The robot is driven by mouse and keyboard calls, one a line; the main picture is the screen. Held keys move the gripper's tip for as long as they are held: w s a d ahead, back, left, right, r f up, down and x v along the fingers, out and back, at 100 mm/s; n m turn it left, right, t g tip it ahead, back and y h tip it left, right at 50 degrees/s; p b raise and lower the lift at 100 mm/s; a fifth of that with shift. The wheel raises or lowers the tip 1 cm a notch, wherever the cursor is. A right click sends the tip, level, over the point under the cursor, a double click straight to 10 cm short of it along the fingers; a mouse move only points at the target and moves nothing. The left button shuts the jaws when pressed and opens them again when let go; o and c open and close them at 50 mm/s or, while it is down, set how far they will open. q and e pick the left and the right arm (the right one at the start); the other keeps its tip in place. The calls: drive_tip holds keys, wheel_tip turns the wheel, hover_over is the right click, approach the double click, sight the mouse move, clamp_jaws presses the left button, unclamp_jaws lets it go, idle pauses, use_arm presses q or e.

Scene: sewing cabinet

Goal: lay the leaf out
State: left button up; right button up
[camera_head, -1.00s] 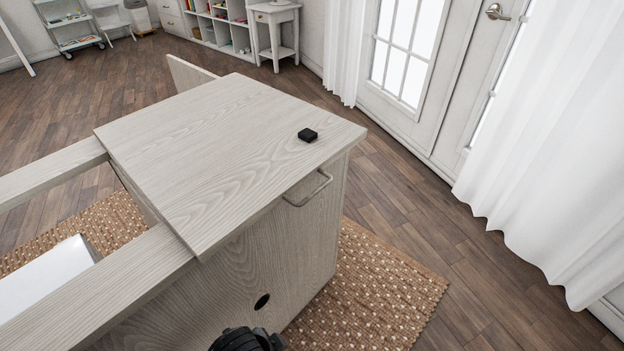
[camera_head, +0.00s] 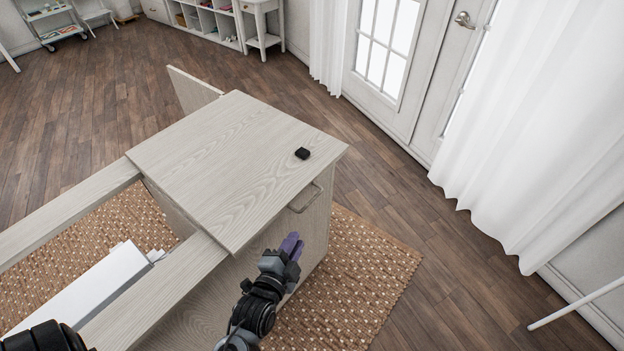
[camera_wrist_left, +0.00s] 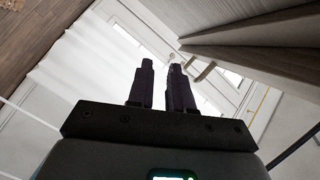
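The pale wood-grain leaf (camera_head: 225,160) lies flat over the right end of the cabinet (camera_head: 220,300). A thin bar handle (camera_head: 306,201) sticks out just below its front right edge; a small handle-like piece also shows in the left wrist view (camera_wrist_left: 205,71). My right gripper is not in view.
Left of the leaf, the cabinet top has an open well between two rails (camera_head: 65,220), with a white object (camera_head: 85,290) inside. A thin panel (camera_head: 192,90) stands up behind. A woven rug (camera_head: 350,270) lies underneath.

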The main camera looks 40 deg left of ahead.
use_arm(q)
drive_tip(key=p, duration=0.4)
approach(312, 199)
drive_tip(key=s+f, duration=0.1)
drive_tip(key=p, duration=0.1)
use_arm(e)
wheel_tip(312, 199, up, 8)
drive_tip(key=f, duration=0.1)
use_arm(q)
drive_tip(key=shift+n, duration=0.3)
drive_tip(key=shift+r+b+x, duration=0.15)
drive_tip(key=shift+b+x, duration=0.8)
drive_tip(key=shift+x, duration=1.7)
drive_tip(key=shift+r+b+x, duration=0.15)
drive_tip(key=shift+b+x, duration=0.75)
drive_tip(key=shift+x, duration=1.75)
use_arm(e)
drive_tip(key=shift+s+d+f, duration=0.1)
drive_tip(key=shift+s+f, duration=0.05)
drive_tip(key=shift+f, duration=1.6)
use_arm(q)
drive_tip(key=shift+d, duration=0.1)
clamp_jaws()
